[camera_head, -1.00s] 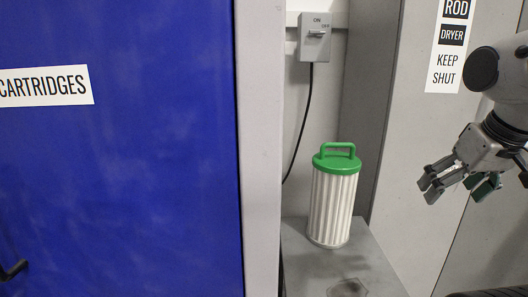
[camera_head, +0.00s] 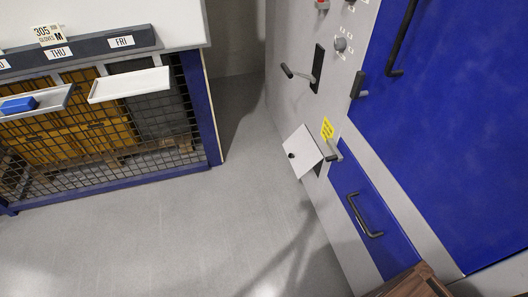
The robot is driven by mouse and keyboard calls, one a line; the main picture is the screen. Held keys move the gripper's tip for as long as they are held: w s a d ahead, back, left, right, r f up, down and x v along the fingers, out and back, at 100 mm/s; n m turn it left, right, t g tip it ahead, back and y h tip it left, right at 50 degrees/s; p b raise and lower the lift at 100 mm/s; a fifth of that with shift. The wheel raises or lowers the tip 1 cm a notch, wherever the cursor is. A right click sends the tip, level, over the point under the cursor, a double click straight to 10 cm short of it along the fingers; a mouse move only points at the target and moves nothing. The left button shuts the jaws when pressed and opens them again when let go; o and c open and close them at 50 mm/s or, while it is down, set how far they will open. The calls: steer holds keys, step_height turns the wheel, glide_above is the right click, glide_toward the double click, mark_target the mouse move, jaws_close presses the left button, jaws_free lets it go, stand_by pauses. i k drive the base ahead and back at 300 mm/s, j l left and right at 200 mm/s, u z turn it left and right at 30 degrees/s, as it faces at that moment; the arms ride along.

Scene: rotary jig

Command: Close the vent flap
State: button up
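A small pale square flap (camera_head: 301,158) with a dark round knob (camera_head: 291,155) juts out from the lower part of the grey cabinet side (camera_head: 300,105). It looks like the vent flap and stands open, tilted away from the panel. The opening behind it is mostly hidden. A yellow label (camera_head: 327,128) is just above it. My gripper is not in view now.
A blue door (camera_head: 455,130) and blue drawer (camera_head: 365,215) with black handles are at right. A lever (camera_head: 300,74) sticks out above the flap. A mesh-fronted bench with pulled-out trays (camera_head: 130,85) stands left. Grey floor (camera_head: 190,235) between is clear. A brown wooden object (camera_head: 410,285) is at bottom right.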

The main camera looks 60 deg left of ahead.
mark_target(302, 153)
steer(key=k+u, duration=0.15)
steer(key=u, duration=0.95)
steer(key=i+l+u, duration=0.1)
steer(key=u, duration=0.3)
steer(key=i+l+u, duration=0.15)
steer(key=u, duration=0.25)
steer(key=i+j+u, duration=0.15)
steer(key=i, duration=0.25)
steer(key=i+j+u, duration=0.15)
steer(key=i+j, duration=0.15)
steer(key=i, duration=0.05)
